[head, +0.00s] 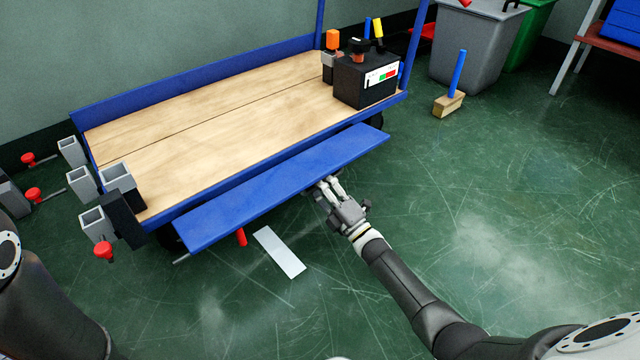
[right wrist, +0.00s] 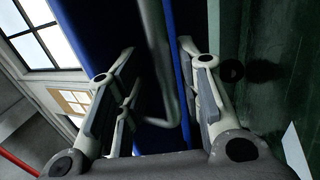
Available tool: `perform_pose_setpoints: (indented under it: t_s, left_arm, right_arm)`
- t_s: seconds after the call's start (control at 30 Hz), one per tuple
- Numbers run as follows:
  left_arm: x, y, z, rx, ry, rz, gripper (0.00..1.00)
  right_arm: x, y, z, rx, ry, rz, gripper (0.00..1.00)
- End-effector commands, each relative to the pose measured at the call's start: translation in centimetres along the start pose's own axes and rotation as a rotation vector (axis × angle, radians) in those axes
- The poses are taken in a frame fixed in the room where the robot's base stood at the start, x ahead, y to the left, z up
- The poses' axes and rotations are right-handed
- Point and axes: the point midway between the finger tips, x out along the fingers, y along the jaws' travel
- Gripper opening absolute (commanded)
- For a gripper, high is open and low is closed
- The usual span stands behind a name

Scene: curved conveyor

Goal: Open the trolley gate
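The trolley (head: 215,105) has a wooden deck and blue rails. Its gate, a long blue panel (head: 280,187), leans outward along the deck's near side, tilted away from the deck edge. My right gripper (head: 326,184) is at the gate's lower outer edge, right of its middle. In the right wrist view, the open fingers (right wrist: 157,47) stand on either side of a grey bent bar (right wrist: 157,70), with blue panel beyond and between them. The fingers look apart, not clamped; contact cannot be told. The left arm shows at the lower left; its gripper is out of view.
A black box (head: 362,82) stands on the deck's far right corner. Grey square brackets with red knobs (head: 104,249) are at the trolley's left end. A light strip (head: 279,252) lies on the floor below the gate. Floor to the right is mostly clear, with a brush (head: 448,104) beyond.

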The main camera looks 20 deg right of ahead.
Motion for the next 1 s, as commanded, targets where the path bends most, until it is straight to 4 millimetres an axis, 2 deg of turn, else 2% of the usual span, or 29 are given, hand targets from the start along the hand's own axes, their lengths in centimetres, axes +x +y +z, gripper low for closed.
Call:
perform_pose_setpoints:
  t_s: [0.37, 0.8, 1.0]
  left_arm:
    - [0.0, -0.1, 0.1, 0.000, -0.003, -0.002, 0.40]
    - [0.0, 0.0, 0.0, 0.000, 0.000, -0.001, 0.40]
    - [0.0, 0.0, 0.0, 0.000, 0.000, -0.001, 0.40]
  right_arm:
    - [0.7, 1.7, 0.1, -0.003, 0.003, 0.010, 0.35]
    - [2.7, 7.5, 0.0, -0.003, 0.003, 0.011, 0.35]
    - [3.3, 9.3, 0.0, 0.000, 0.002, 0.010, 0.35]
